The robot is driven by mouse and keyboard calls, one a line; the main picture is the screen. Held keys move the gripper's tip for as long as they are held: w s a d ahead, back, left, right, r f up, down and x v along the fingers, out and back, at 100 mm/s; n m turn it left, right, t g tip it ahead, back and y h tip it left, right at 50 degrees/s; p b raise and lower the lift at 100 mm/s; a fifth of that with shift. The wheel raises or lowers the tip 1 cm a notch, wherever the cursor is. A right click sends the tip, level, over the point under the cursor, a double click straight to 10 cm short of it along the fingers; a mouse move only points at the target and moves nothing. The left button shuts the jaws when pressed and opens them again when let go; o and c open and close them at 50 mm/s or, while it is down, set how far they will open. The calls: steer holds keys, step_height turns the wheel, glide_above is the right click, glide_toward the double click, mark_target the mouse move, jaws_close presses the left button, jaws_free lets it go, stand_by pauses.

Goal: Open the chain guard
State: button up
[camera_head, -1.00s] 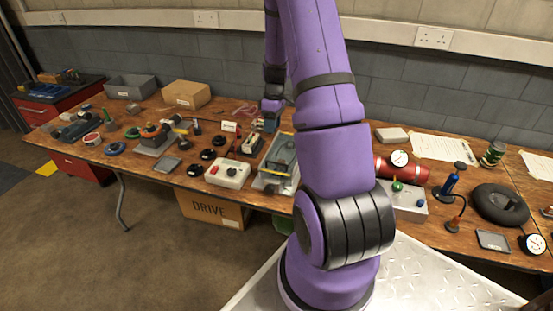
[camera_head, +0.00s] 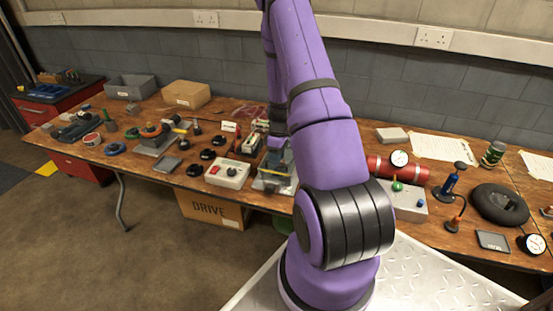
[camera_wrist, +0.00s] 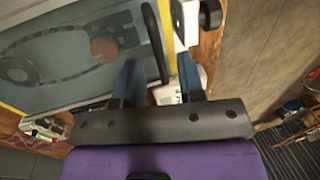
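The chain guard (camera_wrist: 75,50) is a clear, greyish panel with a yellow edge in the wrist view. A chain and a dark sprocket (camera_wrist: 18,70) show through it. A black bar handle (camera_wrist: 154,42) stands at its right side. My gripper (camera_wrist: 160,68) is open, its two blue-grey fingers apart, with the handle's lower end appearing between them. I cannot tell whether they touch it. In the head view the guard's unit (camera_head: 272,184) sits on the bench, partly hidden by my arm, with my gripper over it. The guard looks closed.
A red cylinder (camera_head: 380,166) and a grey box with a green knob (camera_head: 408,205) are to the right. The bench's front edge is close.

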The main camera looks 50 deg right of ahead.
steer(key=shift+a+f, duration=0.1)
steer(key=shift+f, duration=0.2)
jaws_close()
steer(key=w+d, duration=0.2)
steer(key=d, duration=0.3)
steer(key=w+d, duration=0.2)
steer(key=d, duration=0.3)
steer(key=w+d, duration=0.2)
steer(key=d, duration=0.3)
steer(key=shift+w+d, duration=0.2)
steer(key=shift+d, duration=0.05)
jaws_free()
steer(key=shift+r, duration=0.15)
step_height(320, 180, up, 10)
steer(key=d, duration=0.2)
steer(key=shift+w+r, duration=0.2)
steer(key=shift+w, duration=0.2)
